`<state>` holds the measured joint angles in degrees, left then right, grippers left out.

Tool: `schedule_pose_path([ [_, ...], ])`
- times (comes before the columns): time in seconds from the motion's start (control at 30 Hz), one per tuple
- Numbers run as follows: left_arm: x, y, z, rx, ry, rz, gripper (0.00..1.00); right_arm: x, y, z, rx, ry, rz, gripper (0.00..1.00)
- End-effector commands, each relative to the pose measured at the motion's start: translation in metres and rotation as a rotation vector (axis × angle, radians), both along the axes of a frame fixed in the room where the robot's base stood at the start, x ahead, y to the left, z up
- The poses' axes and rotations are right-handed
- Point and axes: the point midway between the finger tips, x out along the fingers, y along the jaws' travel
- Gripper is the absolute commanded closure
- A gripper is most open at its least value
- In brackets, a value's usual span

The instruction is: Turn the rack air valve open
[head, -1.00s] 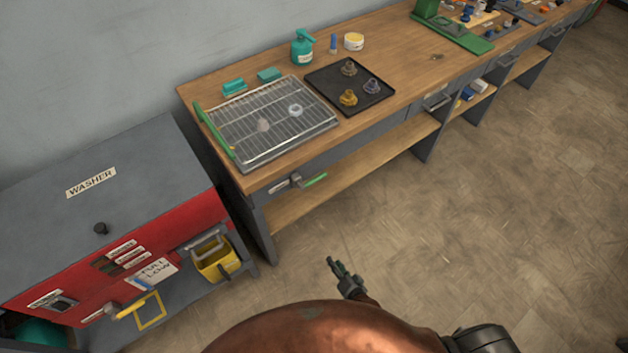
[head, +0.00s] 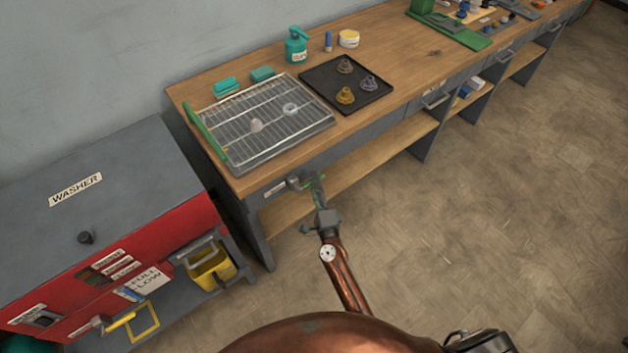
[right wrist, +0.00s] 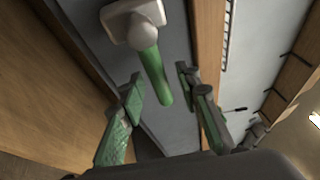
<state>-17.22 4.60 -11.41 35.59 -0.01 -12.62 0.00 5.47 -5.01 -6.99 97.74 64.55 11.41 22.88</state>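The rack air valve (head: 294,183) is a grey fitting on the bench's front face below the wire rack. It shows large in the right wrist view (right wrist: 130,20), with its green lever handle (right wrist: 151,68) sticking out. My right gripper (head: 317,190) reaches up to it, and in the head view its fingers cover much of the lever. In the right wrist view its green-padded fingers (right wrist: 158,92) are spread apart, one on each side of the lever's free end. I see no clear contact. My left gripper is not in view.
The wire rack (head: 226,150) with two small parts lies on the bench top, beside a black tray (head: 376,102) of several parts. The red and grey washer (head: 125,180) stands at left, with a yellow basket (head: 208,262). The floor at right is clear.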

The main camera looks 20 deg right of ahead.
Motion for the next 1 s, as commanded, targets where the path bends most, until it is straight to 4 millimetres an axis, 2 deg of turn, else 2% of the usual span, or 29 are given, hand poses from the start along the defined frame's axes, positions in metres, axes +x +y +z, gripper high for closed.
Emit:
schedule_pose_path([
  [0.13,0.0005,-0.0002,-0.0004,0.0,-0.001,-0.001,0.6,0.0084,0.0001,0.0011,0.0,0.001,0.001,0.69],
  [0.4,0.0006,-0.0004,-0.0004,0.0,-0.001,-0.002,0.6,0.0093,0.0,0.0011,0.0,0.001,0.001,0.7],
  [0.83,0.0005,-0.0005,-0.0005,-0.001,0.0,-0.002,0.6,0.009,0.0001,0.001,0.0,0.002,0.001,0.99],
  [1.0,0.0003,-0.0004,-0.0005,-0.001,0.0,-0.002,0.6,0.009,0.0001,0.0008,0.0,0.002,0.001,1.0],
])
